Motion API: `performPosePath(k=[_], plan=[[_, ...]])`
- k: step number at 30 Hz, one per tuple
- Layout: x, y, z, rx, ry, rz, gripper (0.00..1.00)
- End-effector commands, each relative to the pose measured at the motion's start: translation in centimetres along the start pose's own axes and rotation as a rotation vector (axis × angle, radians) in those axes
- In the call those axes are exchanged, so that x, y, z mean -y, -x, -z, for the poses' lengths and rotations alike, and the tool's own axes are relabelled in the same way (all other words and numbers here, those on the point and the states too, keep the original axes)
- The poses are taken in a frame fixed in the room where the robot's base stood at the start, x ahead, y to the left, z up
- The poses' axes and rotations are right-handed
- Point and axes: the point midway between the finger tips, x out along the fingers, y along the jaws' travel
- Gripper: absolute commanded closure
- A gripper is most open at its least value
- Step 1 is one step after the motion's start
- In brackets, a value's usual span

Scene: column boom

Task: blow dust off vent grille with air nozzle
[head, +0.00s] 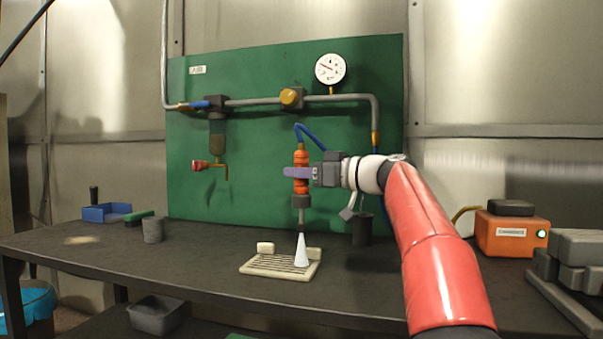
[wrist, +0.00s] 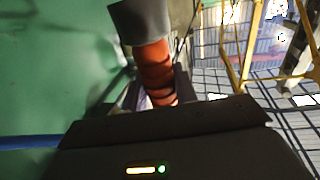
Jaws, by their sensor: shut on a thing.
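My gripper (head: 297,172) is shut on the orange air nozzle (head: 300,157), with its purple fingers around the ribbed orange body. The nozzle hangs upright, with a dark collar and thin tip pointing down. A blue hose (head: 312,131) runs from its top toward the green panel. A pale cone (head: 302,252) spreads from below the tip to the right part of the cream vent grille (head: 260,266) on the bench. The tip stays above the grille. Dust on the slats is too small to tell. The wrist view shows the orange body (wrist: 154,68) between the fingers.
The dark bench (head: 200,262) carries a grey cup (head: 152,230) and blue tray (head: 105,212) at left. A dark cup (head: 362,230) stands behind the grille. An orange box (head: 510,234) is at right. The green panel (head: 250,210) with pipes and gauge (head: 330,69) stands behind.

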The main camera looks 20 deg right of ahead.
Motion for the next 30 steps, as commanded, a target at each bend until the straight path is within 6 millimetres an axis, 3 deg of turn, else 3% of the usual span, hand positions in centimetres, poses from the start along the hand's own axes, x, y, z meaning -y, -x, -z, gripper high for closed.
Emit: performPosePath(k=[8,30], plan=[[0.1,-0.2,0.1,-0.001,0.001,0.001,0.99],[0.9,-3.8,0.1,-0.001,0.000,0.001,0.99]])
